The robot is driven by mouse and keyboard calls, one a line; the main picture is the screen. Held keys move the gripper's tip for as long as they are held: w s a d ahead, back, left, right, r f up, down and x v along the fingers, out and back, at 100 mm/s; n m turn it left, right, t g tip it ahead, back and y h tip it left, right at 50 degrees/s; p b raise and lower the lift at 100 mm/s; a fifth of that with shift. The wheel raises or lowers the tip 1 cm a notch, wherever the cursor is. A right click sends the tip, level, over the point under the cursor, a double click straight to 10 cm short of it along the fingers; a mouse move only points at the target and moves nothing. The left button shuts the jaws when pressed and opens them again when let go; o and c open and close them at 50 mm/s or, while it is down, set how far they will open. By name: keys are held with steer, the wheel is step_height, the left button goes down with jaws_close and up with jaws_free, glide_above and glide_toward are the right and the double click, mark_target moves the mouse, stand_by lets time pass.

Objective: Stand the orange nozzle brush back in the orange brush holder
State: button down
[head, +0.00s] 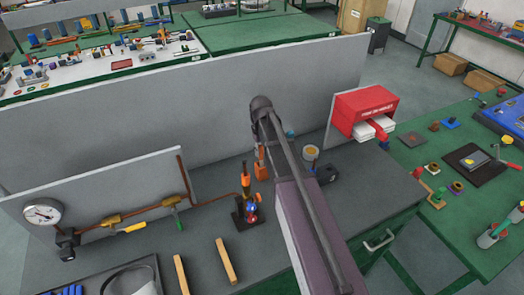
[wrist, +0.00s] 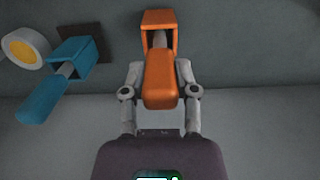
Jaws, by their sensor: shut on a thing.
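The orange nozzle brush (wrist: 160,84) is between my gripper's (wrist: 159,76) fingers in the wrist view. Its block-like handle faces the camera, and its grey shaft runs into the opening of the orange brush holder (wrist: 146,20). How deep the shaft sits is hidden by the handle. In the head view, the orange holder (head: 261,172) is on the grey bench, just below the end of my arm. My gripper is mostly hidden there by my wrist, and the brush is hard to tell apart from the holder.
A blue holder with a blue brush (wrist: 70,60) and a round white container with yellow contents (wrist: 24,47) are beside it in the wrist view.

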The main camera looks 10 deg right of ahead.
steer(key=shift+f+b, duration=0.65)
steer(key=shift+f, duration=0.05)
steer(key=shift+c, duration=1.5)
jaws_free()
steer(key=shift+r, duration=0.15)
step_height(320, 180, up, 14)
steer(key=p, duration=1.3)
steer(key=shift+f+p, duration=0.25)
steer(key=shift+p, duration=0.1)
steer(key=s+f+m+b, duration=0.1)
steer(key=s+f+b, duration=0.4)
steer(key=s, duration=0.4)
steer(key=s+f+m+b, duration=0.1)
steer(key=s+f+b, duration=0.4)
steer(key=s, duration=0.4)
steer(key=shift+t, duration=0.4)
steer(key=shift+f, duration=0.1)
